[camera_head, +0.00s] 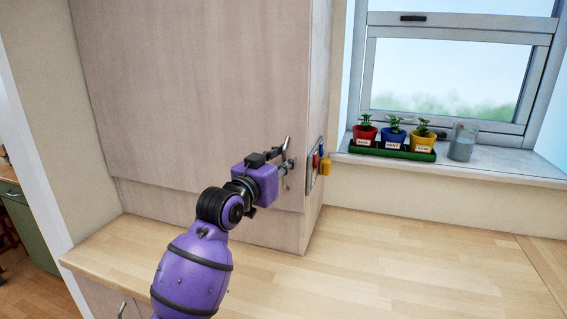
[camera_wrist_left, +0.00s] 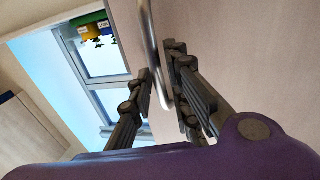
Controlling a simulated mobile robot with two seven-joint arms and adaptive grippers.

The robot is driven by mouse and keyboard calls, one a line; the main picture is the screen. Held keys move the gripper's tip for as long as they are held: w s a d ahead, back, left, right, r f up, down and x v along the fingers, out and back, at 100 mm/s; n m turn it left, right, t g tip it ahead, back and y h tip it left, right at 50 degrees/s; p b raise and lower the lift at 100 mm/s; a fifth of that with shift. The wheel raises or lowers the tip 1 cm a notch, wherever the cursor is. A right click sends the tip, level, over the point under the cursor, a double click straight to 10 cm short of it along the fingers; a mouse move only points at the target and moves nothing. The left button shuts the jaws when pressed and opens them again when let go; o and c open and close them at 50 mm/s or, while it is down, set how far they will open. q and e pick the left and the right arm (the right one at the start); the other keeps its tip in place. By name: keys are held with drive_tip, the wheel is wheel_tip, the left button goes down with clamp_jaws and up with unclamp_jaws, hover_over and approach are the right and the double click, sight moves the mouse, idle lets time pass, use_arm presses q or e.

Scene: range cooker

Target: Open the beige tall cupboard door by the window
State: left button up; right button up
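The beige tall cupboard door (camera_head: 190,90) is a pale wood-grain panel left of the window, and it looks closed. Its metal bar handle (camera_wrist_left: 152,45) shows in the left wrist view. My left gripper (camera_head: 288,165) is at the door's right edge, and in the left wrist view its two dark fingers (camera_wrist_left: 160,75) lie on either side of the bar. A narrow gap seems to show beside the bar, and I cannot tell whether the fingers press on it. In the head view the gripper partly hides the handle. My right gripper is in neither view.
A wooden worktop (camera_head: 390,260) runs below the cupboard and is clear. The window sill holds a green tray (camera_head: 395,151) with red, blue and yellow plant pots, and a glass (camera_head: 462,142). Small coloured items (camera_head: 323,163) hang on the cupboard's side, close to my left gripper.

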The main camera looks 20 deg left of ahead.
use_arm(q)
clamp_jaws()
drive_tip(key=shift+s, duration=0.15)
